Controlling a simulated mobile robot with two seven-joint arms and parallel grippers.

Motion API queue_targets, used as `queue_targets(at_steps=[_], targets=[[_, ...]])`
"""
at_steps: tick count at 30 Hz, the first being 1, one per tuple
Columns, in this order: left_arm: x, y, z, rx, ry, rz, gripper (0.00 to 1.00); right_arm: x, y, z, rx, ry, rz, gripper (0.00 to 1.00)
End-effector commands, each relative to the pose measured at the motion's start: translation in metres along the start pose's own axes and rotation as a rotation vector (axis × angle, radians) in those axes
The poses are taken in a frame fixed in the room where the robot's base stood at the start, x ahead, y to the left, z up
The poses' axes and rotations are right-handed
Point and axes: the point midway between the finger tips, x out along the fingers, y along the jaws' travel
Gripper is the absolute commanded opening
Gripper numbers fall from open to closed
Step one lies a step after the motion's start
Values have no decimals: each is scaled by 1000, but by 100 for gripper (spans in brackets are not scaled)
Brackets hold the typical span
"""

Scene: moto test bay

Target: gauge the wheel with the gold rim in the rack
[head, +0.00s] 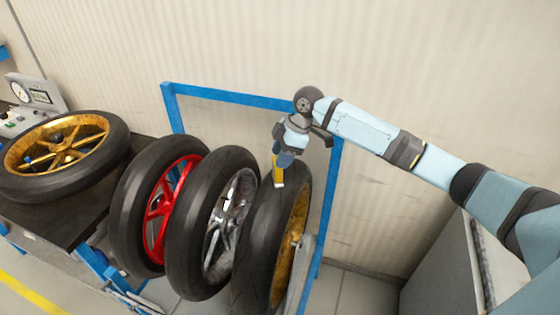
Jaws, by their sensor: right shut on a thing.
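The wheel with the gold rim (258,232) stands upright in the blue rack (235,96), at the right end of a row of wheels. Its gold rim shows only as a narrow slanted strip on its right side. My right gripper (284,160) is above the top of this wheel's tyre, pointing down. It is shut on a small yellow tool with a pale tip (279,177). The tool's lower end overlaps the tyre's upper edge in the picture; I cannot tell whether they touch. My left gripper is not in view.
A red-rimmed wheel (123,222) and a silver-rimmed wheel (190,235) stand left of it in the rack. Another gold-rimmed wheel (117,155) lies flat on a dark bench at left, near a gauge panel (38,94). A grey cabinet (440,265) stands at lower right.

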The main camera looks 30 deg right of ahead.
Motion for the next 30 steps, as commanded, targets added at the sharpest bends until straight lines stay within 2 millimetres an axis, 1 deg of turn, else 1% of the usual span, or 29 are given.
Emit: queue_targets(at_steps=[2, 14, 26, 30], targets=[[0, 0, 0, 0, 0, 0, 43, 2, -1, 1, 1, -2, -4, 25], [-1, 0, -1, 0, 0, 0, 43, 1, -1, 1, 1, -3, -5, 25], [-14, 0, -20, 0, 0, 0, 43, -20, -1, -9, 0, -1, -2, 25], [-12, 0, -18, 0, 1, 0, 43, -26, 0, -12, -1, 0, -1, 25]])
